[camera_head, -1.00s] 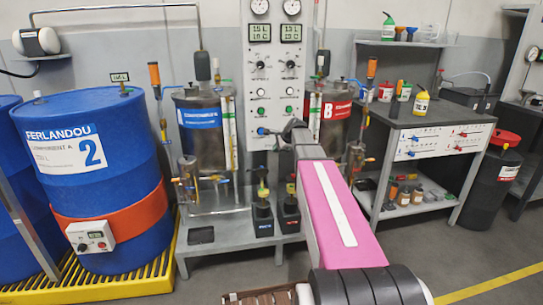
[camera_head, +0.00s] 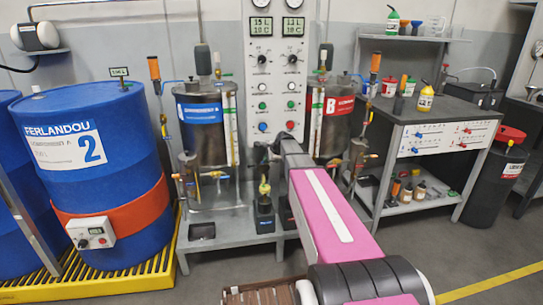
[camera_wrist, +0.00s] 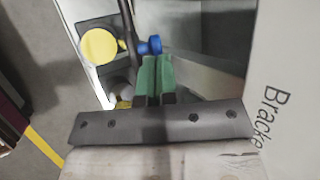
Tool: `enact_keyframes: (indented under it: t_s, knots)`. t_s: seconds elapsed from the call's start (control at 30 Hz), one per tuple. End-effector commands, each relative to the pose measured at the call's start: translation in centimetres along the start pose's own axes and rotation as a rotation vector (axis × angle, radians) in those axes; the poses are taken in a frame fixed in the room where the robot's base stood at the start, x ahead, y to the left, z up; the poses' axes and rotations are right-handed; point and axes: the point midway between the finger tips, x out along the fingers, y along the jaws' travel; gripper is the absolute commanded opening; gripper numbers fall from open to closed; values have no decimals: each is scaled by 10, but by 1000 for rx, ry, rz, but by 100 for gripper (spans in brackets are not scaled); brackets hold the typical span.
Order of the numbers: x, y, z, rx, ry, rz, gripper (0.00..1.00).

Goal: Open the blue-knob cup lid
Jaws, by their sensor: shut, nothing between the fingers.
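In the head view my arm's dark end reaches to the front of the control panel, and the fingers are hard to make out. A small dark device with a yellow-green top (camera_head: 264,190) stands on the low grey stand, and a second one is mostly hidden by my arm.
A round yellow part (camera_wrist: 100,45) lies left of the blue knob in the wrist view. Two metal tanks, blue-labelled (camera_head: 203,130) and red-labelled (camera_head: 333,130), flank the control panel (camera_head: 277,75). A blue drum (camera_head: 130,125) is at left and a grey workbench (camera_head: 450,112) at right.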

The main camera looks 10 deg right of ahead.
Motion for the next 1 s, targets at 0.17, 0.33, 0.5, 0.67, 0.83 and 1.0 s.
enact_keyframes:
  t_s: [0.17,0.33,0.5,0.67,0.83,1.0]
  knots:
    - [13,0,0,0,0,0,0]
    - [15,0,0,0,0,-1,0]
    - [15,0,0,0,0,0,0]
    - [19,-8,-2,0,0,0,0]
    - [20,-10,-2,0,0,0,0]
    - [20,-9,-2,0,0,0,0]
